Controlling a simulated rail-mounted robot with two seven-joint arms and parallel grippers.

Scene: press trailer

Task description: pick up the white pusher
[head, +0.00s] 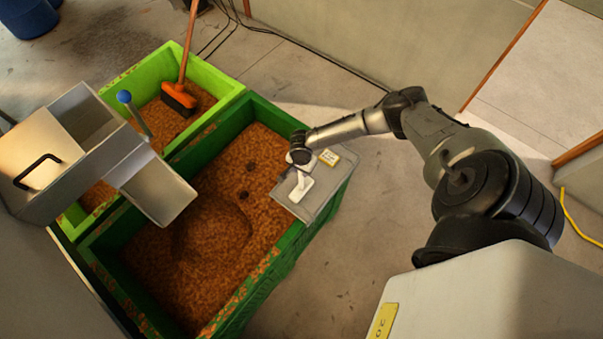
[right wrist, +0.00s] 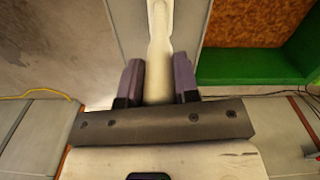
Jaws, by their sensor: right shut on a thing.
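The white pusher (head: 301,186) is over the grey board (head: 318,203) at the right end of the dark green crate. I cannot tell whether it still touches the board. My right gripper (head: 300,160) reaches down to it from the right and covers part of it. In the right wrist view, the pusher's pale handle (right wrist: 159,45) runs between the two fingers of my right gripper (right wrist: 158,82), which is shut on it. My left gripper is not in view.
The dark green crate (head: 292,237) holds brown crumbly material. A light green crate (head: 157,68) beside it holds more, with an orange-handled brush (head: 180,97). A metal press chute (head: 160,190) with a blue-knobbed lever (head: 125,98) stands at left.

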